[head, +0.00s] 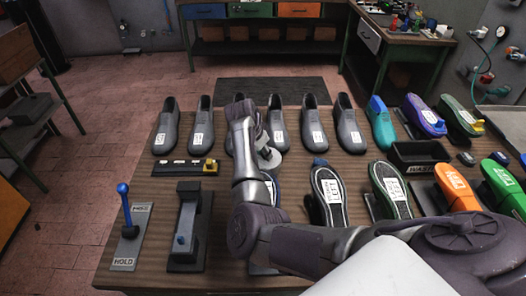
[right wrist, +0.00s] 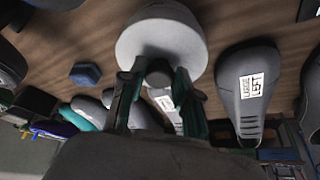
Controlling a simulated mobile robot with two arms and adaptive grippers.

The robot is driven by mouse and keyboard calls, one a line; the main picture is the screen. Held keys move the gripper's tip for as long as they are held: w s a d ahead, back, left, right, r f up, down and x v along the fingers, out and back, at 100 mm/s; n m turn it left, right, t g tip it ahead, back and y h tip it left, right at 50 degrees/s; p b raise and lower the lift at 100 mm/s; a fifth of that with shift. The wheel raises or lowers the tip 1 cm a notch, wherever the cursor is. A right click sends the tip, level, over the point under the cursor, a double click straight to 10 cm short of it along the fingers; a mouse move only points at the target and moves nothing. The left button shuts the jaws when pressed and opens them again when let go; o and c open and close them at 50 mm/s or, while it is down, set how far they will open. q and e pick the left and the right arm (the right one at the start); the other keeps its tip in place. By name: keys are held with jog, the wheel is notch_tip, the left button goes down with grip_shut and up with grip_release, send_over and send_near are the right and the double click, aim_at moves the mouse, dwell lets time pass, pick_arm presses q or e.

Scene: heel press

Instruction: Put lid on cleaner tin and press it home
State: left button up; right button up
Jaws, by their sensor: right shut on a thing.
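My right gripper (head: 262,146) is over the middle of the workbench, partly hidden by my own arm. In the right wrist view its two fingers (right wrist: 157,84) are shut on the knob of a pale grey round lid (right wrist: 160,36). The lid also shows in the head view as a small pale disc (head: 269,158), held near the front of the row of grey lasts. I cannot make out the cleaner tin in either view; my arm covers part of the bench. My left gripper is not in view.
Several grey shoe lasts (head: 315,125) stand in a row at the back of the bench (head: 345,160). A blue-knobbed lever (head: 126,212) and a dark fixture (head: 188,228) stand at front left. A black waste tray (head: 420,154) and coloured shoes (head: 456,186) lie right.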

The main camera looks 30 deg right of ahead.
jog(key=shift+f, duration=0.6)
dwell(0.4)
jog(key=shift+s+f, duration=0.1)
dwell(0.9)
jog(key=o, duration=1.4)
notch_tip(320, 180, up, 7)
jog(key=p, duration=0.6)
jog(key=shift+p, duration=0.3)
